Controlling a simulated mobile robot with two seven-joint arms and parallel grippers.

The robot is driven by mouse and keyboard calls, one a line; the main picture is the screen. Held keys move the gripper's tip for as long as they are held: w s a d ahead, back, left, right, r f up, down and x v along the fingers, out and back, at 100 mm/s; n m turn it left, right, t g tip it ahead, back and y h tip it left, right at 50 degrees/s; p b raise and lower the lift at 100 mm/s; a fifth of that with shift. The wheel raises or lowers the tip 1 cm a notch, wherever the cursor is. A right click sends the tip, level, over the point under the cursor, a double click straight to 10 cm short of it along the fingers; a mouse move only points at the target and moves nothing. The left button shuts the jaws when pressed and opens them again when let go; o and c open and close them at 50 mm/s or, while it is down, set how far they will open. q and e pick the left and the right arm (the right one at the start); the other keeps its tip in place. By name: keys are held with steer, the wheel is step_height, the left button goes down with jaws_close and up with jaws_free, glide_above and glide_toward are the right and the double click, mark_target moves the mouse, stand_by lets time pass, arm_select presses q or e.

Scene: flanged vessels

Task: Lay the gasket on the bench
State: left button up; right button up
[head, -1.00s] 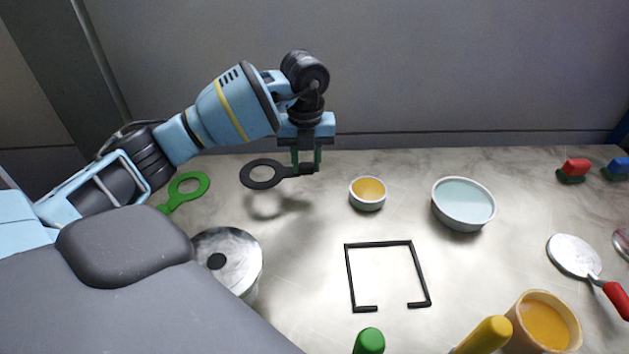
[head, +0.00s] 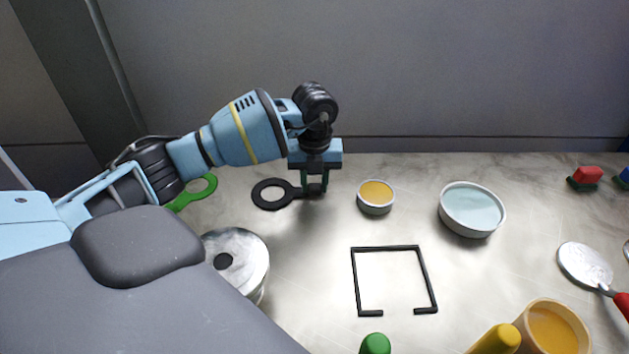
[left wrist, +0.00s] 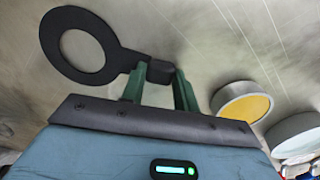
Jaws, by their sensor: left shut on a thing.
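The black gasket (head: 262,203), a flat ring with a tab, lies flat at or just above the bench (head: 310,270), left of the small yellow-filled bowl. It also shows in the left wrist view (left wrist: 110,50). My left gripper (head: 314,190) is shut on the gasket's tab from above, its green fingers (left wrist: 160,88) on either side of it. I cannot tell whether the gasket touches the bench. My right gripper is not in view.
A yellow-filled bowl (head: 376,193) stands close to the right of my left gripper. A pale blue bowl (head: 472,205) is farther right. A black open frame (head: 388,248) lies in front.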

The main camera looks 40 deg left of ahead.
arm_select(q)
steer(key=shift+f, duration=0.2)
steer(key=o, duration=1)
steer(key=shift+r, duration=0.15)
step_height(320, 180, up, 12)
steer(key=shift+r, duration=0.1)
